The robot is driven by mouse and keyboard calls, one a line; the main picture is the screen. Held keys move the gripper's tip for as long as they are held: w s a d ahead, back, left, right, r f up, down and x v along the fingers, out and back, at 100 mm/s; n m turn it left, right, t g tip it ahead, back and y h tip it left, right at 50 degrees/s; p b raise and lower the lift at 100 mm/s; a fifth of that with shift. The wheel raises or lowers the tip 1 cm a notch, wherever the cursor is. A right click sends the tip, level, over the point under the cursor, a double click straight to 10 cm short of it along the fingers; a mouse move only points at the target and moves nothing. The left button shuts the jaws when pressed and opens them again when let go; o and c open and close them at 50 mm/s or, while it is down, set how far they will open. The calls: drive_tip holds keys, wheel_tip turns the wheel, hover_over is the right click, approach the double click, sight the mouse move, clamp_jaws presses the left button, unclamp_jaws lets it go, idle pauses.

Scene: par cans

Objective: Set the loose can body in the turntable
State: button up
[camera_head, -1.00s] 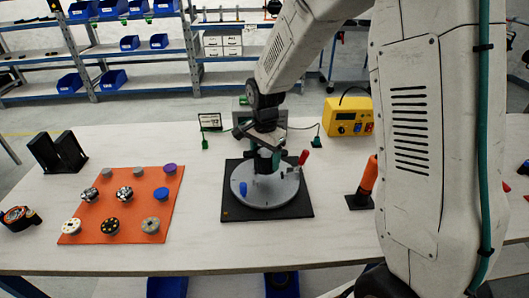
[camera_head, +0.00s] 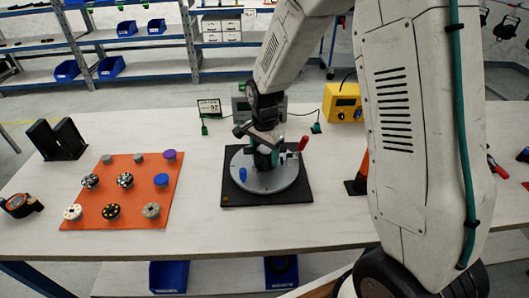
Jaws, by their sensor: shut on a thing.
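The turntable (camera_head: 290,183) is a round grey disc on a black square base near the middle of the table. A blue peg (camera_head: 242,174) stands on its left side and a red-handled lever (camera_head: 303,144) at its right rear edge. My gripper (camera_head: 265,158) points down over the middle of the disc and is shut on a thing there. The held thing is mostly hidden by the gripper; I take it for the can body. Some green shows beside the jaws. I cannot tell whether the held thing touches the disc.
An orange mat (camera_head: 98,208) at left carries several small round parts. A black two-part stand (camera_head: 57,140) and a round device (camera_head: 20,205) lie further left. A yellow box (camera_head: 343,103), a grey box and a small display (camera_head: 208,107) stand behind. An orange-and-black tool (camera_head: 358,178) stands right of the turntable.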

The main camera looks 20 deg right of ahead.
drive_tip(key=shift+s+a+f, duration=0.1)
drive_tip(key=shift+s+a, duration=0.05)
drive_tip(key=shift+a, duration=0.05)
idle(0.6)
drive_tip(key=o, duration=0.9)
drive_tip(key=o, duration=0.4)
